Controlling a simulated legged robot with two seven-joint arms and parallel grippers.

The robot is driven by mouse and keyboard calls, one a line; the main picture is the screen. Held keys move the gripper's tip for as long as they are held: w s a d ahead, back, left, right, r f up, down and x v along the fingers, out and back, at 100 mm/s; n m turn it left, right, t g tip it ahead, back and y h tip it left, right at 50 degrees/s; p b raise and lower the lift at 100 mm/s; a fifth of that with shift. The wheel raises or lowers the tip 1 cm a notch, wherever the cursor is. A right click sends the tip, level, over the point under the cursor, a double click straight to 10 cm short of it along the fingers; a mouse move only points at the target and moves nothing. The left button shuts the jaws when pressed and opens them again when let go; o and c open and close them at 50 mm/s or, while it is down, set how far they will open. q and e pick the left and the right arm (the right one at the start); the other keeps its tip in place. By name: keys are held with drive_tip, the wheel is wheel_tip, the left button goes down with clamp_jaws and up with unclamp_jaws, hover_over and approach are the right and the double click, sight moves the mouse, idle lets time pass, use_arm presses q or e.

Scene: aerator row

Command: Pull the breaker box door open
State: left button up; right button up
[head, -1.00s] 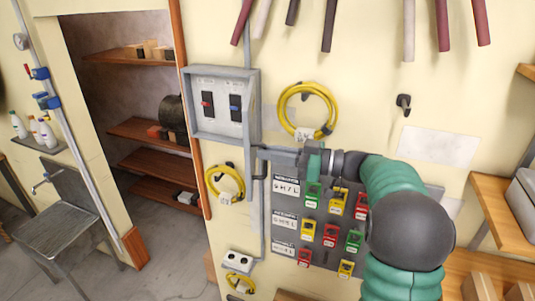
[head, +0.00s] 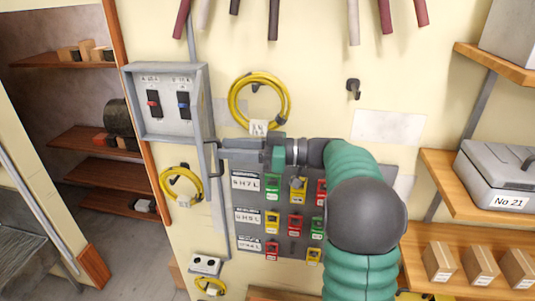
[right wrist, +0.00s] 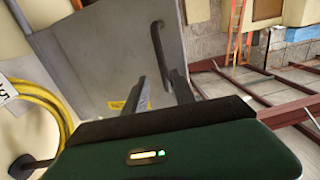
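The grey breaker box (head: 137,115) hangs on the cream wall at left in the head view, its front uncovered, showing a red switch and a blue switch. A grey panel (head: 206,105) on its right side, seen nearly edge-on, appears to be the swung-out door. In the right wrist view that panel (right wrist: 105,50) stands out from the wall with a dark bar handle (right wrist: 158,45). My right gripper (head: 222,148) is at the panel's lower right. Its fingers (right wrist: 160,82) are apart, at the handle's near end; I cannot tell whether they touch it. My left gripper is out of view.
A yellow cable coil (head: 260,103) hangs right of the box, another (head: 181,184) below it. A dark panel of coloured lockout tags (head: 290,215) is under my right forearm. Wooden shelves (head: 480,180) stand at right. A doorway opens left of the box.

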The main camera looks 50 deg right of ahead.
drive_tip(key=b+v, duration=0.5)
drive_tip(key=v, duration=0.9)
drive_tip(key=shift+d, duration=0.15)
